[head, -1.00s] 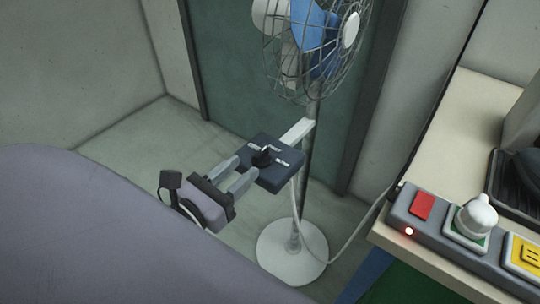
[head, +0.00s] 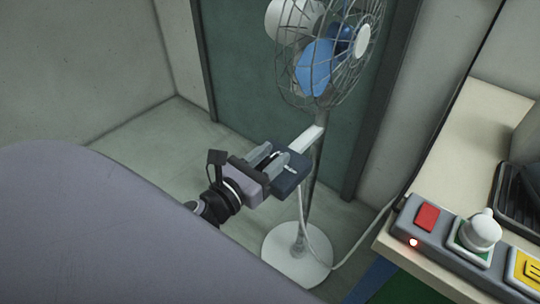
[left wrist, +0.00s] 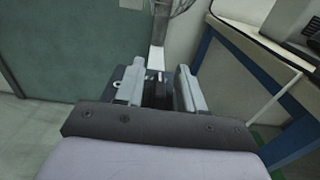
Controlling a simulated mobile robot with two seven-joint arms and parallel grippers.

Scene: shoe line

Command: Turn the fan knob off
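The standing fan (head: 333,70) has a dark blue control box (head: 290,181) on its pole, with white marks on top. My left gripper (head: 268,158) reaches over the box from the left. Its two grey fingers are apart. In the left wrist view the gripper (left wrist: 160,86) has a dark shape, seemingly the black knob (left wrist: 157,93), between its fingers. Whether either finger touches it cannot be told. In the head view the fingers and gripper body hide the knob, so its pointing direction is not clear. My right gripper is not in view.
A bench (head: 484,115) stands at the right with a grey panel (head: 455,250) along its edge, bearing a red button (head: 427,217) and a white knob (head: 481,230). The fan's round white base (head: 297,257) stands on the floor. A cable runs from the fan toward the bench.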

